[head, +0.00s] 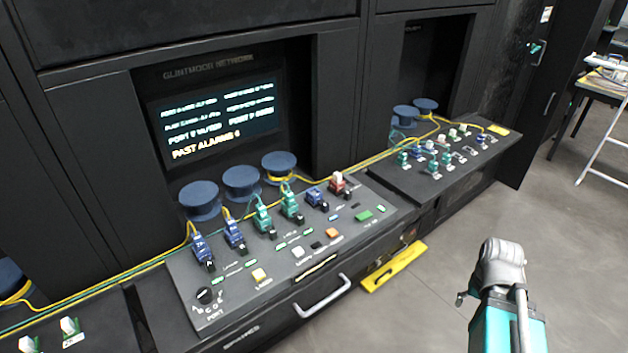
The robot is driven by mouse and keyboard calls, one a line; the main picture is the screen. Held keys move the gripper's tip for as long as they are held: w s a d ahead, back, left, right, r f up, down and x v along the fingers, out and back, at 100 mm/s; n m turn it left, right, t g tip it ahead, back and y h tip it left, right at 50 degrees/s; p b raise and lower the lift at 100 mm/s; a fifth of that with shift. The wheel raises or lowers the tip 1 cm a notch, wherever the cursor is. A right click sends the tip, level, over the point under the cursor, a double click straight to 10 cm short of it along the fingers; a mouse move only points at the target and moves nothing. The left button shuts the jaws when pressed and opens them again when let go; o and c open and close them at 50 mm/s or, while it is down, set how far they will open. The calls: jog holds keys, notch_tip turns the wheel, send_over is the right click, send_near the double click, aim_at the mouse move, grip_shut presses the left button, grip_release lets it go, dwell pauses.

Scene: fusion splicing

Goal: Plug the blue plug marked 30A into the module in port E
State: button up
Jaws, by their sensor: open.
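The near console (285,275) has a row of plugs along its back. From left there are a blue plug (203,250), a second blue plug (235,236), two teal plugs (263,220), a third blue plug (317,198) and a red plug (338,185). Yellow or teal cords run from several of them.
A screen (222,108) above the console reads "PAST ALARMS 4". Blue round spools (240,182) stand behind the plugs. A second console (395,180) is at right. A yellow object (395,268) lies low beside the console.

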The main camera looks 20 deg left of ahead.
notch_tip(320, 180, up, 5)
jog(key=p, duration=0.3)
jog(key=shift+p, duration=0.35)
jog(key=shift+c, duration=0.3)
jog(key=shift+c, duration=0.4)
jog(key=shift+s, duration=0.15)
